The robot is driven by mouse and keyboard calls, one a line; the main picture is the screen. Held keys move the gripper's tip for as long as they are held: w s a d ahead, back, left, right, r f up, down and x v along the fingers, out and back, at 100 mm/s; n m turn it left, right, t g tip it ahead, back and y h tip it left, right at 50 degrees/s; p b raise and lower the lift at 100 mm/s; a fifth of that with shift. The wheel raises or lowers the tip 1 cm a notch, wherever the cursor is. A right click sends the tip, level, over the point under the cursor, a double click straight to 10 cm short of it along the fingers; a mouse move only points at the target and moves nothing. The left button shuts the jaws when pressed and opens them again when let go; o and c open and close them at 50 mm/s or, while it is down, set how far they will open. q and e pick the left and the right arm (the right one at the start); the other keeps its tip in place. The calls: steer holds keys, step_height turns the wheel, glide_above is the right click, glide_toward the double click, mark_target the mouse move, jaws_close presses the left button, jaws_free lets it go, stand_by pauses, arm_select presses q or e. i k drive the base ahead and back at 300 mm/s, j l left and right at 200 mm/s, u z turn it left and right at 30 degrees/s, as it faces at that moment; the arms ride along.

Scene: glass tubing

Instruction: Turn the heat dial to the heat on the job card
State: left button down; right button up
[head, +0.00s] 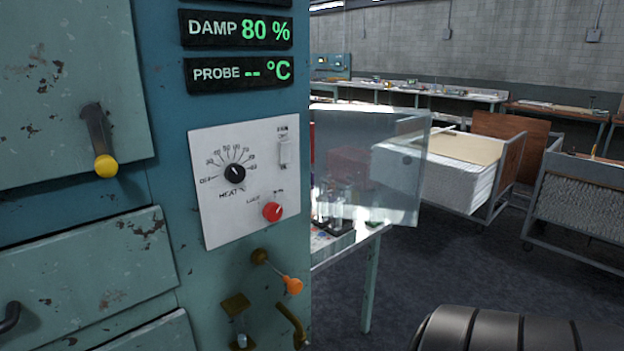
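The heat dial (235,173) is a round black knob on a white control panel (222,222) on the front of the teal machine. A printed scale of numbers arcs over the dial, with the word HEAT below it. The numbers are too small to read surely, and I cannot tell the pointer's setting. No job card can be made out. Neither gripper is in view. A dark ribbed rounded part, likely of my own arm, shows at the bottom right, away from the panel.
A red knob (272,211) and a small white switch (285,153) share the panel. Displays above read DAMP 80 % (237,30) and PROBE -- °C (238,73). An orange-tipped lever (291,285) sticks out below. A clear pane (385,170) stands right of the machine, before a table and carts.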

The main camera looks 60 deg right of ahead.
mark_target(235, 173)
steer(key=z, duration=1.45)
